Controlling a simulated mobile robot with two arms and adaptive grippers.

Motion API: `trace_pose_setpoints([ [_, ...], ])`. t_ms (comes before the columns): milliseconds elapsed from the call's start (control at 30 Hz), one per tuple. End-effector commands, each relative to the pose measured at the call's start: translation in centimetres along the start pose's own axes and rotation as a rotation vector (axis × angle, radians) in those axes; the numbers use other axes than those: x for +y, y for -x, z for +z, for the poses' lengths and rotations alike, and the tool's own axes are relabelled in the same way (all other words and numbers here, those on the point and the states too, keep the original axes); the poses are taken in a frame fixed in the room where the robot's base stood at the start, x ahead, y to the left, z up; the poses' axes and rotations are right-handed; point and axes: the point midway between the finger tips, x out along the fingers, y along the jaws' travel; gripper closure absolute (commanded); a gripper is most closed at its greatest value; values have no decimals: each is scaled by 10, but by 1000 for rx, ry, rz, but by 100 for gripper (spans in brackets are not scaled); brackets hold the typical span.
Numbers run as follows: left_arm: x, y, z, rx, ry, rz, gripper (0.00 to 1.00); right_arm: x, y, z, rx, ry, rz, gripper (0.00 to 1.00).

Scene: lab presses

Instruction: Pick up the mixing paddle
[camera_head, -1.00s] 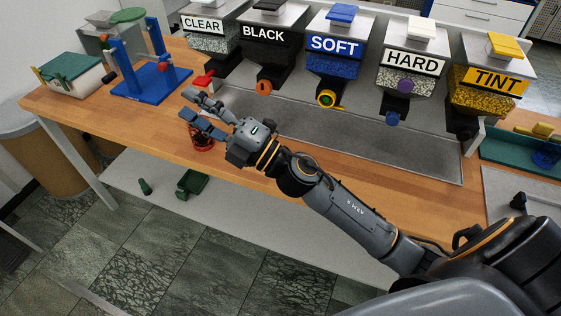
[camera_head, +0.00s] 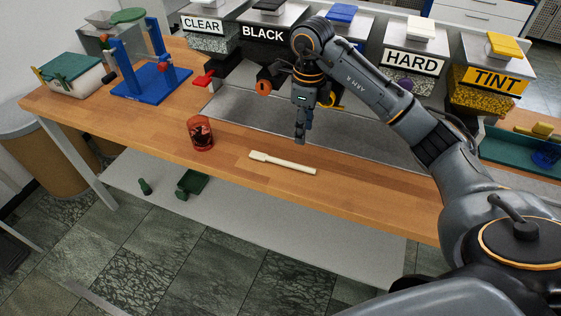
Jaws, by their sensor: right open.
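The mixing paddle (camera_head: 283,163) is a pale, cream-coloured flat stick with a wider left end. It lies on the front part of the wooden table, to the right of a red cup. My right gripper (camera_head: 300,138) points down just above and behind the paddle, near its middle. It is open and empty, and appears apart from the paddle. Its fingers are seen nearly edge-on. My left gripper is not in view.
The red cup (camera_head: 201,134) with dark contents stands left of the paddle. Labelled dispensers, such as BLACK (camera_head: 263,33) and TINT (camera_head: 494,80), line the back over a grey tray (camera_head: 240,106). A blue-framed press (camera_head: 150,82) stands left. The table front (camera_head: 370,190) is clear.

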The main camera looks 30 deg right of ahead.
Motion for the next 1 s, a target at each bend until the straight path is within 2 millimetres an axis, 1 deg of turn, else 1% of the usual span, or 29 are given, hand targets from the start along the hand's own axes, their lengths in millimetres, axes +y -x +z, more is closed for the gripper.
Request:
trace_pose_setpoints([
  [67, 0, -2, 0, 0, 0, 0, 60, -1, -9, -2, 13, -3, -2, 57],
  [167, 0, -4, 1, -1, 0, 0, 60, 0, -27, -3, 15, -4, 1, 57],
  [400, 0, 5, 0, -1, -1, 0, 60, -1, -68, -3, 13, -4, 1, 57],
  [500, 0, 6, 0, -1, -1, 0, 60, -1, -79, -3, 11, -4, -1, 57],
  [667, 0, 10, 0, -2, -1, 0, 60, -2, -88, -3, 10, -3, 0, 57],
  [833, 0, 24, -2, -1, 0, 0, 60, -4, -112, -2, 13, -4, 4, 57],
  [900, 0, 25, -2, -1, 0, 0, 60, -5, -123, -2, 11, -4, 2, 57],
  [1000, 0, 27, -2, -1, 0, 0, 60, -6, -132, -2, 10, -2, 0, 57],
])
